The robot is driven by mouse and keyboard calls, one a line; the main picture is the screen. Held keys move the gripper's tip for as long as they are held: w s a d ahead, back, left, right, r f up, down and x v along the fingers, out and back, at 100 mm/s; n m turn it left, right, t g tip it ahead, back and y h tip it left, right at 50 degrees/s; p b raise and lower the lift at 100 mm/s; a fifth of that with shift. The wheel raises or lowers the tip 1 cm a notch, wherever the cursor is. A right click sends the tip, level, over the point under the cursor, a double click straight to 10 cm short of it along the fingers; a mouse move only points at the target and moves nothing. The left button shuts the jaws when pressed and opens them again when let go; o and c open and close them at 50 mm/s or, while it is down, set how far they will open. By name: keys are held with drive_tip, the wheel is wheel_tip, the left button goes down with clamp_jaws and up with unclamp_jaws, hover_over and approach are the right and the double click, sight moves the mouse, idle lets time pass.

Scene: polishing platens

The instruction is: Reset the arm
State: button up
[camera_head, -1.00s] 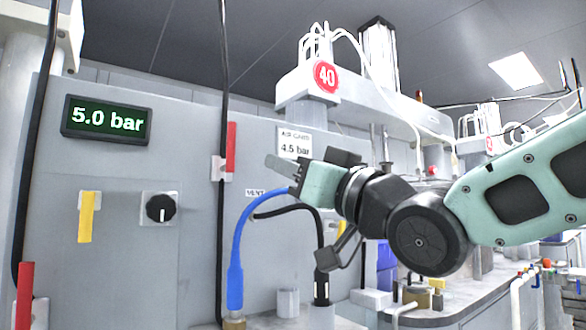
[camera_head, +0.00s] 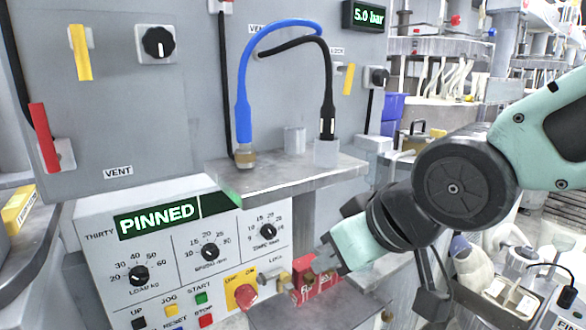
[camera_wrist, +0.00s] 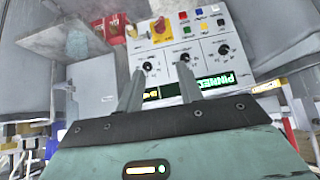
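My gripper (camera_head: 322,262) is at the lower middle of the head view, pointing left toward the control panel (camera_head: 190,235). In the wrist view my gripper (camera_wrist: 160,70) shows two grey fingers spread apart with nothing between them, so it is open and empty. The panel (camera_wrist: 200,45) appears upside down beyond the fingers, with its knobs, coloured buttons and green PINNED display (camera_head: 158,219). A red block (camera_head: 316,282) overlaps the fingertips in the head view. In the wrist view the red block (camera_wrist: 115,30) lies off to the upper left, apart from the fingers.
A metal shelf (camera_head: 290,178) above the panel holds the ends of a blue hose (camera_head: 243,100) and a black hose (camera_head: 328,90). A grey tray (camera_head: 500,290) with white items stands at lower right.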

drive_tip(key=s+d+f+g+h+p, duration=0.1)
drive_tip(key=s+d+f+g+h, duration=0.2)
drive_tip(key=s, duration=0.4)
drive_tip(key=s+d+f+g+h, duration=0.1)
drive_tip(key=s+d+f+g, duration=0.35)
drive_tip(key=s, duration=0.25)
wheel_tip(320, 180, up, 11)
drive_tip(key=t+p, duration=0.1)
drive_tip(key=p, duration=1.1)
drive_tip(key=shift+d+r+n, duration=0.15)
drive_tip(key=shift+d+n, duration=0.1)
drive_tip(key=shift+n, duration=0.05)
